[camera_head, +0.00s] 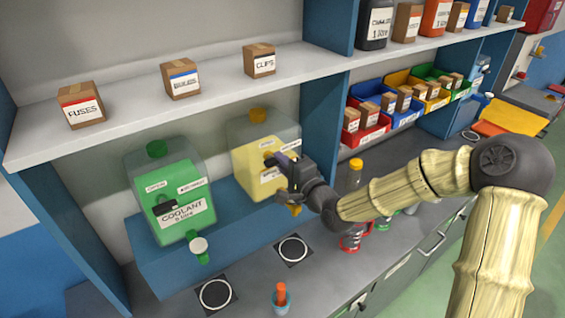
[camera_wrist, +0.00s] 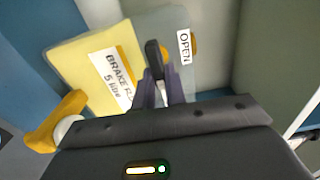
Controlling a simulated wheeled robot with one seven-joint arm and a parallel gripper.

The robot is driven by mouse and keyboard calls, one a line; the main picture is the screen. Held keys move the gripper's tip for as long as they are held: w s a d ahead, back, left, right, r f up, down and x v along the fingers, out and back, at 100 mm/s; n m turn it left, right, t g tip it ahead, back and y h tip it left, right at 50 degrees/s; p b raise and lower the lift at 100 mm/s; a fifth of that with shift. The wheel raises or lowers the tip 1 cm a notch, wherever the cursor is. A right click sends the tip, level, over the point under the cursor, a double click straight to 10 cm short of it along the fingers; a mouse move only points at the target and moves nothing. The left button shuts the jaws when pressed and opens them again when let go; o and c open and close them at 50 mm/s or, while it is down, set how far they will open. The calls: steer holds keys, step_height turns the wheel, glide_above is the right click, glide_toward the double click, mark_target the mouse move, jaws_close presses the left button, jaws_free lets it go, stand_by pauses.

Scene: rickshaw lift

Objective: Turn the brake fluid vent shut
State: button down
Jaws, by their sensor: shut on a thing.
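The brake fluid container (camera_head: 250,165) is a clear tank with yellow fluid and an orange cap, on the blue step under the shelf. It also shows in the wrist view (camera_wrist: 82,62) with its "BRAKE FL… 5 litre" label partly hidden. My gripper (camera_head: 278,160) is at its front; in the wrist view its purple fingers (camera_wrist: 160,92) are shut on the dark vent handle (camera_wrist: 154,52). An "OPEN" label (camera_wrist: 185,46) is just right of the handle, with an orange part behind it. In the head view, my gripper hides much of the vent.
A green coolant tank (camera_head: 170,195) with a white-ended tap stands to the left. The brake fluid tap (camera_wrist: 60,122) is orange, at the left of the wrist view. Bottles stand below my forearm.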

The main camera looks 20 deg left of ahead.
steer(key=shift+f, duration=0.15)
steer(key=c, duration=1.4)
jaws_free()
steer(key=shift+c, duration=0.2)
steer(key=b+v, duration=1)
steer(key=v, duration=0.7)
steer(key=shift+s, duration=0.2)
steer(key=shift+d, duration=0.15)
